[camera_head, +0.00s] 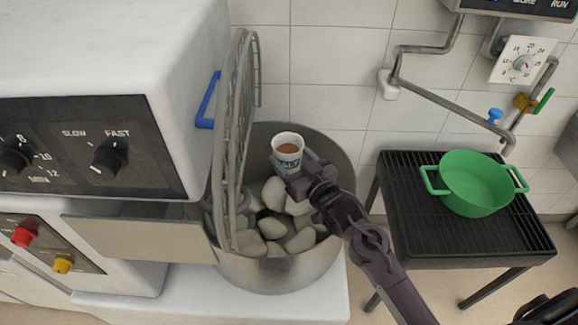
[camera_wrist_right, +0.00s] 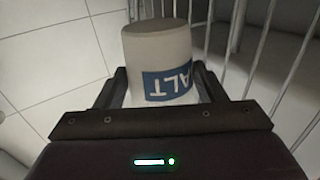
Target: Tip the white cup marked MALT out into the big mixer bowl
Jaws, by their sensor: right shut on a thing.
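The white cup marked MALT (camera_head: 288,147) is upright above the big mixer bowl (camera_head: 275,275), with brown contents showing inside it. My right gripper (camera_head: 301,180) is shut on the cup from the right side. In the right wrist view the cup (camera_wrist_right: 158,50) sits between the fingers of my right gripper (camera_wrist_right: 160,92), its blue label partly hidden. The bowl is steel and holds several pale lumps (camera_head: 272,226).
The mixer's wire guard (camera_head: 235,140) stands raised at the bowl's left side, close to the cup. The mixer housing (camera_head: 110,50) fills the left. A green pot (camera_head: 476,190) stands on a black grated stand (camera_head: 410,215) at right. Pipes (camera_head: 450,105) run along the tiled wall.

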